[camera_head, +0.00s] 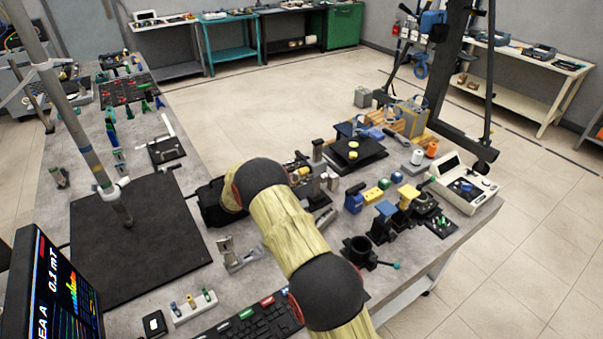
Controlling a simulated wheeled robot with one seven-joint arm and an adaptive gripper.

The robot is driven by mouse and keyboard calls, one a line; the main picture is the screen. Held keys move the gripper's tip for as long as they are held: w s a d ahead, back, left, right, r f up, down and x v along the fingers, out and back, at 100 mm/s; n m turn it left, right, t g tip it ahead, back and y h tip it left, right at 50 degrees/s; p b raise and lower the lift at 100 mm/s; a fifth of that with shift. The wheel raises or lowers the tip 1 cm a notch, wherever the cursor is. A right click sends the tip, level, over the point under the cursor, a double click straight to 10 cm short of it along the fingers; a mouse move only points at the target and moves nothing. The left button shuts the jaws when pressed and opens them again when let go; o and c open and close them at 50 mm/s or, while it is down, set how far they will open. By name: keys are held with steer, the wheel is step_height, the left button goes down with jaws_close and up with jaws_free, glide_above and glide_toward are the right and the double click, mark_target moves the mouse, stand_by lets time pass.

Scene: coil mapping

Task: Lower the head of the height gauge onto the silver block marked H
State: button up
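My arm, pale yellow with black joints, reaches across the bench. The black part at its far end looks like my gripper (209,204), low over the bench between the black mat and the crowded area. Its fingers are not clear, so I cannot tell whether it is open or shut or holds anything. Just right of my arm stand small silver blocks (332,182) and a dark upright post (318,151), close together. I cannot read an H on any block. I cannot tell for sure which piece is the height gauge or where its head is; my arm hides part of this area.
A black mat (140,245) with a tall pole lies left. A silver bracket (241,258) and a keyboard (258,322) are near the front. A black cup-like fixture (358,249) and a white instrument (464,187) stand right. A monitor (50,290) fills the lower left.

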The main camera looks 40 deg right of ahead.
jaws_close()
stand_by(0.6)
